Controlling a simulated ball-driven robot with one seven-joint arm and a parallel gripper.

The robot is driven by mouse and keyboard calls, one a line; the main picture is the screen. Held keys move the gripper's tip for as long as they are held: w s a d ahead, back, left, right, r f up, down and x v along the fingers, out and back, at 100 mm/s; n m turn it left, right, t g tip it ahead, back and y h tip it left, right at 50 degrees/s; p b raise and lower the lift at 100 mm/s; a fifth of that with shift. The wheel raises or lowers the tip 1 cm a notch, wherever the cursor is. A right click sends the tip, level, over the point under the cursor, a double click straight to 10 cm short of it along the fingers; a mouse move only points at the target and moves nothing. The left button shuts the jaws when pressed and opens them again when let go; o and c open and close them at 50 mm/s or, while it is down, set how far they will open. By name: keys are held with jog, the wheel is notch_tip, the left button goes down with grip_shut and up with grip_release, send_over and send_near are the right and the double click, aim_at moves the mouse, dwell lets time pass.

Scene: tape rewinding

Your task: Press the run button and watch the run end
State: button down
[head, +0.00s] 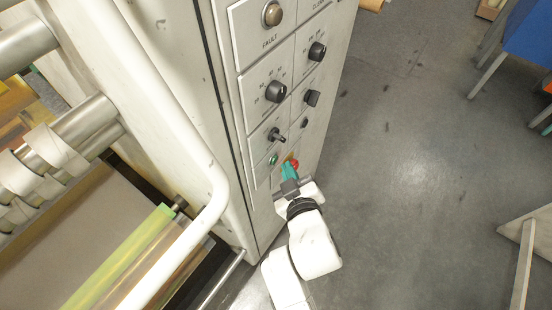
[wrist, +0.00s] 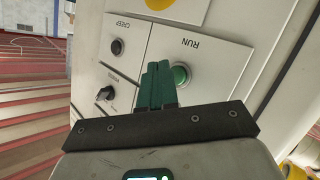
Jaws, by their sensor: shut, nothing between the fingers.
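The run button (wrist: 181,75) is a round green button in a pale ring, on a white plate marked RUN, upside down in the wrist view. A green button also shows on the cabinet front in the head view (head: 273,160). My gripper (wrist: 158,68) has teal fingers, shut together and empty. In the wrist view the fingertips overlap the edge of the run button's ring. I cannot tell whether they touch it. In the head view my gripper (head: 289,170) is low at the control panel, right of the green button.
A red button (head: 295,164) sits just beyond my fingers. A black CREEP button (wrist: 117,46) and a black knob (wrist: 105,93) are beside the run plate. Rollers (head: 70,130) and a white rail (head: 185,150) stand left. Open floor (head: 420,150) lies right.

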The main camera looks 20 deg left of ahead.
jog(key=shift+a, duration=0.1)
jog(key=shift+w+a+b, duration=0.1)
jog(key=shift+a+b, duration=0.2)
jog(key=shift+b, duration=0.1)
jog(key=shift+w+a+b, duration=0.15)
jog(key=shift+a+b, duration=0.2)
dwell(0.7)
dwell(0.4)
jog(key=shift+s+d+p, duration=0.3)
jog(key=shift+d+p, duration=0.4)
jog(key=shift+p, duration=0.05)
jog(key=d+p, duration=0.1)
jog(key=p, duration=0.1)
jog(key=s+d+p, duration=0.1)
jog(key=d, duration=0.1)
jog(key=d+p, duration=0.1)
jog(key=p, duration=0.1)
jog(key=shift+s+d+p, duration=0.3)
jog(key=shift+s+d, duration=0.05)
jog(key=shift+d, duration=0.05)
